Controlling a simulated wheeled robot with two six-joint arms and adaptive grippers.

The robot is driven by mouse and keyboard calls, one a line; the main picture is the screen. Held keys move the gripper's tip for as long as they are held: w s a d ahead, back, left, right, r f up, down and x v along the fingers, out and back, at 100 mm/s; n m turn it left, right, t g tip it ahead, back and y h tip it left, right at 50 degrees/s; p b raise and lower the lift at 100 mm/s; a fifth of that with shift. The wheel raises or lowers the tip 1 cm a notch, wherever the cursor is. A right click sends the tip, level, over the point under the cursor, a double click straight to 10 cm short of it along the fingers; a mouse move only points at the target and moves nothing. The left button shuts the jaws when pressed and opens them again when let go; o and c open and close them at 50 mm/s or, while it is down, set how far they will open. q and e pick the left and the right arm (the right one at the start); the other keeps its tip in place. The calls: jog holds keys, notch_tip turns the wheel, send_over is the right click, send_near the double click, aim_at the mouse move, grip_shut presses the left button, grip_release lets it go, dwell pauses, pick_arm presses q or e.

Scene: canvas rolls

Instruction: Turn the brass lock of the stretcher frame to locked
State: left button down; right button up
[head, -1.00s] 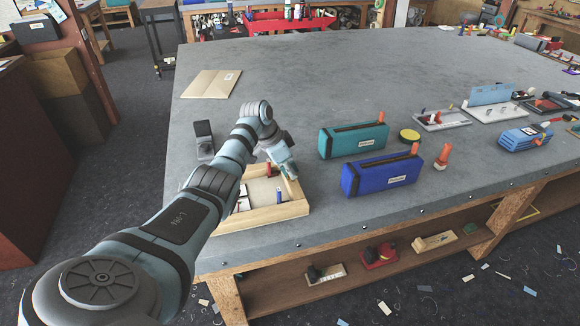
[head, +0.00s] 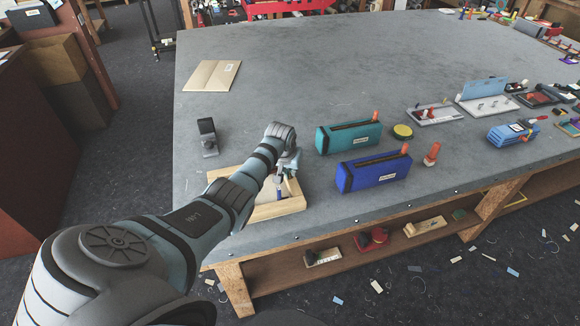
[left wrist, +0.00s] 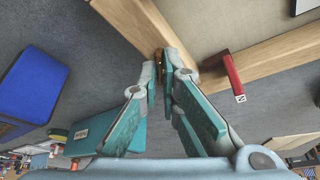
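The stretcher frame is a pale wooden frame (head: 282,209) near the table's left front edge, partly hidden under my left arm. In the left wrist view, its rails (left wrist: 275,55) meet at a corner by my fingertips. A small brass piece, apparently the lock (left wrist: 159,54), shows at that corner, mostly covered by the fingers. My left gripper (head: 290,172) points down over the frame. In the left wrist view, its fingers (left wrist: 160,68) are close together around the brass piece. How far the lock is turned cannot be seen. My right gripper is not in view.
A teal case (head: 348,137) and a blue case (head: 373,172) stand right of the frame. The table's middle back is clear.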

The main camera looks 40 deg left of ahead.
pick_arm(q)
jog(key=n+y, duration=0.1)
jog(key=n, duration=0.2)
jog(key=shift+d+n+g, duration=0.15)
jog(key=shift+n+g, duration=0.15)
jog(key=shift+w+f+n+g+y+b, duration=0.1)
jog(key=shift+n+g+y+b, duration=0.4)
jog(key=shift+n, duration=1)
jog(key=c, duration=1.8)
grip_release()
jog(key=v, duration=1.2)
jog(key=shift+w, duration=0.1)
